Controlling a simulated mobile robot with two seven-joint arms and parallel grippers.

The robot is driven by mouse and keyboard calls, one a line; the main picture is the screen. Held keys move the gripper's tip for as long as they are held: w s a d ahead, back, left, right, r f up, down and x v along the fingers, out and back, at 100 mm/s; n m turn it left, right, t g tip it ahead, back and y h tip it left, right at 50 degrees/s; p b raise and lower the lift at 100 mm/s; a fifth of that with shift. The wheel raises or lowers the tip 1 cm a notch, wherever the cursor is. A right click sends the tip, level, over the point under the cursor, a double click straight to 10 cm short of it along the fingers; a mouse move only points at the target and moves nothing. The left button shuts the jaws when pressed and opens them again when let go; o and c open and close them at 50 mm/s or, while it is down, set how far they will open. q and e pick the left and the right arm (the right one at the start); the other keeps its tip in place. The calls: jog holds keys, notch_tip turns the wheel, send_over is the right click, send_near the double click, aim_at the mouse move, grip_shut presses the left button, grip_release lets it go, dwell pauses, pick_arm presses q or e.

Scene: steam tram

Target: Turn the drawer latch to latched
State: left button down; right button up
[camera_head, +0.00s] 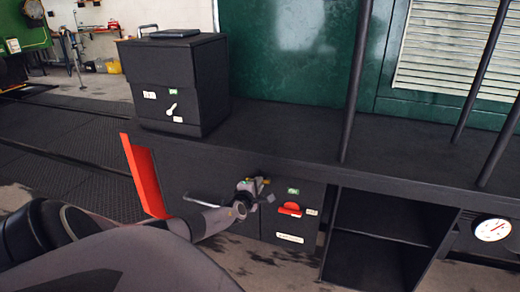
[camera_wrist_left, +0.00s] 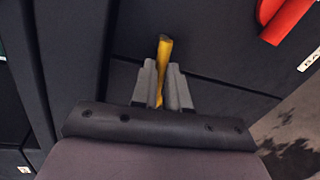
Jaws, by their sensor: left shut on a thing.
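A yellow latch lever (camera_wrist_left: 165,48) stands on the dark drawer front, nearly upright in the left wrist view and leaning slightly right at its top. My left gripper (camera_wrist_left: 160,75) is shut on it, with one grey finger on each side. In the head view my left gripper (camera_head: 252,188) is at the front of the dark cabinet (camera_head: 215,168), and only a small bit of yellow shows beside the fingers. The gripper hides most of the latch there. My right gripper is not in view.
Right of the latch are a red handle (camera_head: 290,209) and a green label (camera_head: 293,191). A grey bar handle (camera_head: 203,200) is to the left. A black box (camera_head: 180,80) stands on the cabinet top. Dark posts (camera_head: 356,80) rise from the top. Open shelves (camera_head: 380,220) are to the right.

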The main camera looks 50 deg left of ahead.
pick_arm(q)
jog(key=shift+r+m+y+p, duration=0.35)
jog(key=shift+m+y+p, duration=0.05)
jog(key=shift+m+p, duration=0.6)
jog(key=c, duration=1.1)
grip_release()
jog(key=shift+p+v, duration=1.4)
jog(key=shift+v, duration=2.2)
